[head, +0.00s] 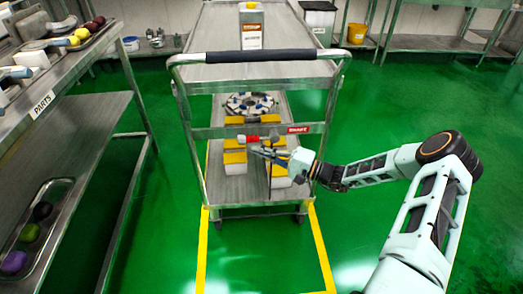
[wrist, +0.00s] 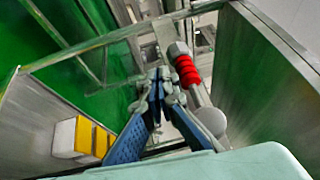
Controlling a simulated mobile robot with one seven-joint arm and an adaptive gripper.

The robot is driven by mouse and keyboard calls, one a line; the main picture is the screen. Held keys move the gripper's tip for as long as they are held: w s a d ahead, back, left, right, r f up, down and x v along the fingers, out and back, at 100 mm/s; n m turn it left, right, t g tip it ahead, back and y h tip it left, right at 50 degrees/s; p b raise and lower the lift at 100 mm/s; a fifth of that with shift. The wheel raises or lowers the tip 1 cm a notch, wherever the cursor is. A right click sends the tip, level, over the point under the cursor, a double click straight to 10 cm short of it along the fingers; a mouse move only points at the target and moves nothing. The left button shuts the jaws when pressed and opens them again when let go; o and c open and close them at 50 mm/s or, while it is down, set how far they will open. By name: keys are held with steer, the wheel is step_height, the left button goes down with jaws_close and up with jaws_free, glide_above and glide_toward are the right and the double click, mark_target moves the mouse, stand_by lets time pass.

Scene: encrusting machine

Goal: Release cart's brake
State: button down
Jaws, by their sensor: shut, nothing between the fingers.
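The metal cart (head: 188,100) stands upright in front of me with its black handle (head: 262,56) across the top. A crossbar below the handle carries a red sign at its right end. A red brake grip (head: 252,139) shows at the middle of the crossbar. In the wrist view the red ribbed grip (wrist: 187,69) sits on a grey metal lever, just right of my fingertips. My gripper (head: 256,150) is shut and empty, just below the red grip. In the wrist view its fingertips (wrist: 160,76) are together beside the grip; I cannot tell whether they touch it.
Yellow-and-white boxes (head: 234,158) and a round part (head: 250,103) sit on the cart's lower shelf. A canister (head: 251,27) stands on top. A parts table (head: 62,88) stands at left. Yellow floor lines (head: 322,250) border the cart; green floor is clear at right.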

steer(key=shift+a+r, duration=0.15)
steer(key=shift+r, duration=0.05)
steer(key=shift+f, duration=0.1)
stand_by(0.5)
steer(key=s+d+f+b, duration=0.1)
steer(key=s+d+f, duration=0.4)
steer(key=d+f, duration=0.2)
steer(key=shift+s+d+f, duration=0.2)
steer(key=shift+d+f, duration=0.15)
steer(key=shift+d, duration=0.15)
stand_by(0.4)
